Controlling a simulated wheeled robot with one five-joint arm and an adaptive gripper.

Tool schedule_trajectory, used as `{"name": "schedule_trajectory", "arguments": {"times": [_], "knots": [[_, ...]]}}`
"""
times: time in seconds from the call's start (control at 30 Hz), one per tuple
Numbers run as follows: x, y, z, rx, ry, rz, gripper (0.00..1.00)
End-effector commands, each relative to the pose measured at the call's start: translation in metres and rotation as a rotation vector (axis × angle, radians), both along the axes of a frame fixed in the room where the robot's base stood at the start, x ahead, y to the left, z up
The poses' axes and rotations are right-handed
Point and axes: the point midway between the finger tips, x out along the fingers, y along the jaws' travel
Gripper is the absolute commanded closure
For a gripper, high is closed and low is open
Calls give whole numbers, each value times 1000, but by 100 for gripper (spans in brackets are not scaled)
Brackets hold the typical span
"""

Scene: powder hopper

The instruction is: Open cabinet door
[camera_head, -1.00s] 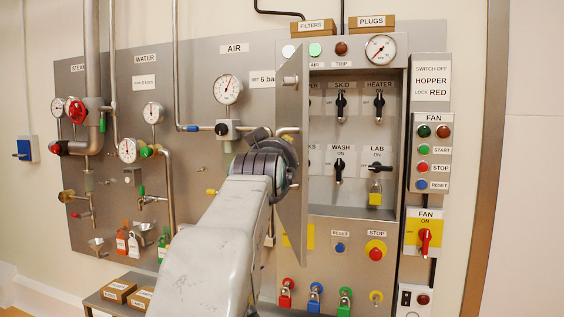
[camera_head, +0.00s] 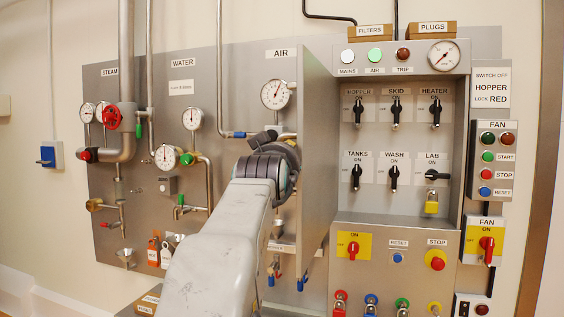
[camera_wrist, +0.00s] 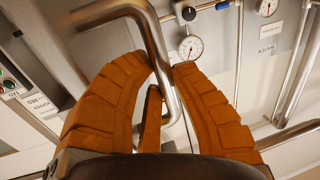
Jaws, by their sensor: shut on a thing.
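The cabinet door (camera_head: 318,150) is a grey metal panel standing open at the left side of the cabinet (camera_head: 466,150), seen at a steep slant. The cabinet's inside, with several black switches, shows clearly. In the wrist view, my gripper (camera_wrist: 168,72) has its orange fingers closed around a bent metal bar, the door handle (camera_wrist: 155,45). In the head view, my arm and wrist reach to the door's left side. The fingers and the handle are hidden there.
To the left is a grey panel with pipes, gauges and a red valve wheel (camera_head: 112,117). Fan controls (camera_head: 497,160) are right of the cabinet. A yellow padlock (camera_head: 432,203) hangs under the LAB switch. Boxes (camera_head: 148,300) stand low by my arm.

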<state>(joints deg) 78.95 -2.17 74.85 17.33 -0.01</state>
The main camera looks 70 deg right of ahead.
Motion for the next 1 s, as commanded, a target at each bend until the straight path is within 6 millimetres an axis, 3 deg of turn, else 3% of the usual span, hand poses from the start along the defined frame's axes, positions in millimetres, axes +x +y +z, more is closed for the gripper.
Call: {"name": "schedule_trajectory", "arguments": {"times": [0.3, 0.33, 0.63, 1.0], "knots": [[1, 0, 0, 2, 0, 1, 100], [1, 0, 0, 2, 0, 1, 77], [0, 0, 0, 1, 0, 1, 50], [-1, 6, 1, -1, 0, 0, 50]]}}
